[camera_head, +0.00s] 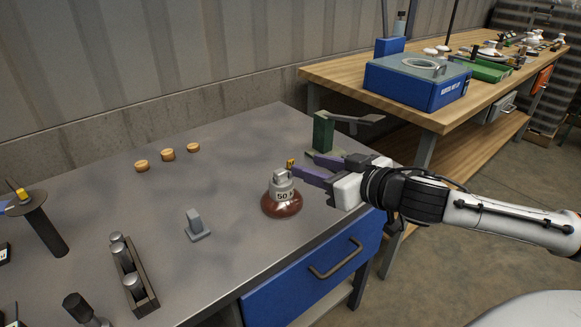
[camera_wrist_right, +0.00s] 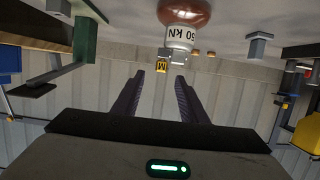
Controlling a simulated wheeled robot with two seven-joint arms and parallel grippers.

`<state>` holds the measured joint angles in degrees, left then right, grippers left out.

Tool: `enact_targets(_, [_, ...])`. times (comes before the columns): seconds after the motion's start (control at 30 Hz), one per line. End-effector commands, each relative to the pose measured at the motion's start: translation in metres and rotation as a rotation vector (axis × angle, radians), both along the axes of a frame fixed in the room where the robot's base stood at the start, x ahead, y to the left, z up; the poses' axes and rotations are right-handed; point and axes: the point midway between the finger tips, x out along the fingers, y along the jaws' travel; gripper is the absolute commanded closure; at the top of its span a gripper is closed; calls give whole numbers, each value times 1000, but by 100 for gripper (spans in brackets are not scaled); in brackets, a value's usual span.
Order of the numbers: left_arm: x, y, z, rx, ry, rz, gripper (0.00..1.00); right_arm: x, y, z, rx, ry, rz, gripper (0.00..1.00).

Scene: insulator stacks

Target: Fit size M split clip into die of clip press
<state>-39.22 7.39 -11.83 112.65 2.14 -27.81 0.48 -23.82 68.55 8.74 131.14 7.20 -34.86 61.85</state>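The size M split clip (camera_wrist_right: 161,67) is a small yellow piece marked M, at the top of the 50 kN insulator (camera_head: 282,201); it also shows in the head view (camera_head: 290,163). I cannot tell whether it touches the insulator's grey cap. My right gripper (camera_head: 296,174) is just to the clip's right in the head view. In the wrist view its fingers (camera_wrist_right: 160,76) are apart, with the clip beyond and between their tips. The clip press (camera_head: 322,132), green with a grey lever, stands behind the gripper. My arm and fingers partly hide its base. My left gripper is not shown.
The grey bench (camera_head: 110,203) holds several wooden discs (camera_head: 167,155), a grey bracket (camera_head: 198,226), a rack of grey cylinders (camera_head: 133,273) and a black disc stand (camera_head: 38,218). A wooden bench (camera_head: 330,72) with a blue box (camera_head: 410,84) stands behind right. Bare bench lies left of the insulator.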

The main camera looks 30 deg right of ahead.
Motion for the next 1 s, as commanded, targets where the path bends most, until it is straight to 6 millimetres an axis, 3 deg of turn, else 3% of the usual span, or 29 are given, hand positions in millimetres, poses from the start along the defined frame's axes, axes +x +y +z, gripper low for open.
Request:
enact_targets(0.2, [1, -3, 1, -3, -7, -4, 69, 18, 1, -4, 2, -4, -2, 61])
enact_targets(0.57, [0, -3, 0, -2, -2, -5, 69, 29, 2, -8, -1, -1, -2, 61])
enact_targets(1.0, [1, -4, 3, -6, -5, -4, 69, 69, 7, -16, 2, -1, -3, 61])
